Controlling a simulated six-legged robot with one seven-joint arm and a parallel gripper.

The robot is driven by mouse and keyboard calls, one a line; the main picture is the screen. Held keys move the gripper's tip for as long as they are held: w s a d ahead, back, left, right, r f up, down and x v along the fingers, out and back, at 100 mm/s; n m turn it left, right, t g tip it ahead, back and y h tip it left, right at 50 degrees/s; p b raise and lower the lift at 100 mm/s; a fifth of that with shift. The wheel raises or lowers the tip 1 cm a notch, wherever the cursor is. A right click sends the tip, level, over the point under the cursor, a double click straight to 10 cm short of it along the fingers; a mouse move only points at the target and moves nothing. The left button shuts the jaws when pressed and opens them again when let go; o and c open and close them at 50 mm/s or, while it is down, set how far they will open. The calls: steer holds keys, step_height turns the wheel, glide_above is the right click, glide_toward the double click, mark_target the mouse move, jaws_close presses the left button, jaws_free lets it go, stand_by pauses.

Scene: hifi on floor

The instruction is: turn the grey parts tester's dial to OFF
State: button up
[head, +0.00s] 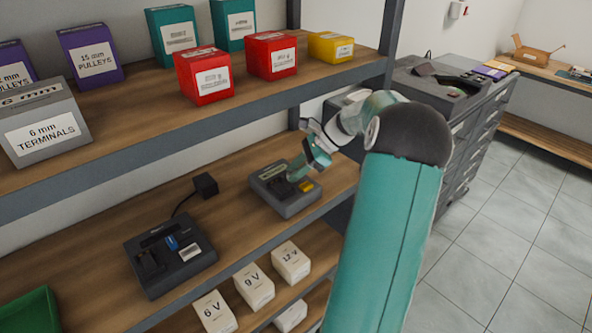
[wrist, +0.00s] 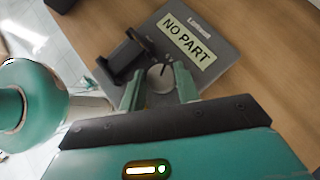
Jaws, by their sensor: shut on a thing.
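The grey parts tester (head: 270,190) sits on the middle wooden shelf in the head view. It fills the upper middle of the wrist view (wrist: 222,50), where its pale screen (wrist: 188,40) reads NO PART. Its round grey dial (wrist: 160,78) lies between the fingers of my gripper (wrist: 159,82), which is shut on it. A dark pointer mark on the dial faces up and slightly right in the wrist view; the markings around it are too small to read. In the head view my gripper (head: 299,171) reaches down onto the tester and hides the dial.
A black cradle (wrist: 124,58) rises from the tester left of the dial. A second, dark device (head: 170,258) with a black adapter (head: 205,185) stands left on the same shelf. White boxes (head: 254,287) stand below.

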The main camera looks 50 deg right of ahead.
steer(key=n+g, duration=0.1)
steer(key=n+g+y, duration=0.1)
steer(key=n+g, duration=0.1)
steer(key=n, duration=0.1)
steer(key=shift+w+d+y, duration=0.1)
steer(key=shift+w+y, duration=0.15)
steer(key=shift+y, duration=0.05)
steer(key=shift+w+n+g, duration=0.15)
steer(key=shift+n+g, duration=1.55)
steer(key=shift+n, duration=0.6)
